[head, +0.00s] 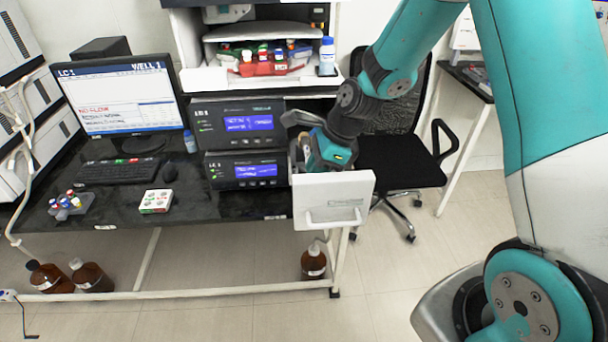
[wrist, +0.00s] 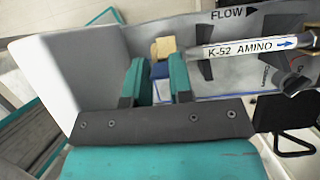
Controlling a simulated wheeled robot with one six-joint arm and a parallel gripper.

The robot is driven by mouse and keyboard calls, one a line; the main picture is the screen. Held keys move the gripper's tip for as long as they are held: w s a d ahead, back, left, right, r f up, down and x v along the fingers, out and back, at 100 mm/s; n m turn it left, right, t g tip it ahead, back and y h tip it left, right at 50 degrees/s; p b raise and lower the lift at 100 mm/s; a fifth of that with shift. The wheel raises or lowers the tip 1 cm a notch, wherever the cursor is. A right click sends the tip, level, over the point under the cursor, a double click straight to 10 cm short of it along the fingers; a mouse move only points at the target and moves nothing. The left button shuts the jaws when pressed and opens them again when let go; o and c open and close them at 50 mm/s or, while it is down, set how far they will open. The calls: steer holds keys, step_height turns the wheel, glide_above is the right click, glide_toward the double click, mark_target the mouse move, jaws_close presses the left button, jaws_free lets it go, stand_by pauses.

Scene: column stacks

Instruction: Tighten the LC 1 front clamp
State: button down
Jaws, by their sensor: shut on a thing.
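My gripper (wrist: 157,72) reaches into the open column compartment, beside the white door (head: 333,198). In the wrist view its two teal fingers are closed around a small blue-and-tan piece (wrist: 162,49), seemingly the front clamp. The fingers hide part of it, so I cannot tell how tight it sits. A white column (wrist: 245,50) labelled K-52 AMINO lies right of the fingers, its printed arrow pointing right. In the head view my gripper (head: 308,160) is mostly hidden behind the door and wrist.
The white door also stands at the left of the wrist view (wrist: 85,70). Two display units (head: 238,125) are stacked left of the compartment. The monitor (head: 118,95) reads LC 1, WELL 1, with red text. A black chair (head: 400,160) stands close at the right.

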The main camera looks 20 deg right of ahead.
steer(key=y, duration=0.1)
steer(key=d+f+t+y, duration=0.1)
steer(key=d+y+b, duration=0.1)
steer(key=y, duration=0.1)
steer(key=shift+s+f, duration=0.15)
steer(key=shift+s, duration=0.2)
steer(key=shift+s+d+f+t+y+b, duration=0.15)
steer(key=shift+d+t+y+b, duration=0.1)
steer(key=shift+y, duration=0.4)
steer(key=shift+w+d+f+t+y+b, duration=0.15)
steer(key=shift+t+y, duration=0.15)
steer(key=shift+y, duration=0.4)
steer(key=shift+s+d+f+t+y+b, duration=0.15)
steer(key=shift+t+y, duration=0.1)
steer(key=shift+y, duration=0.4)
steer(key=c, duration=1)
jaws_free()
steer(key=shift+d, duration=0.1)
steer(key=b+v, duration=0.2)
steer(key=v, duration=1.5)
steer(key=shift+d, duration=0.25)
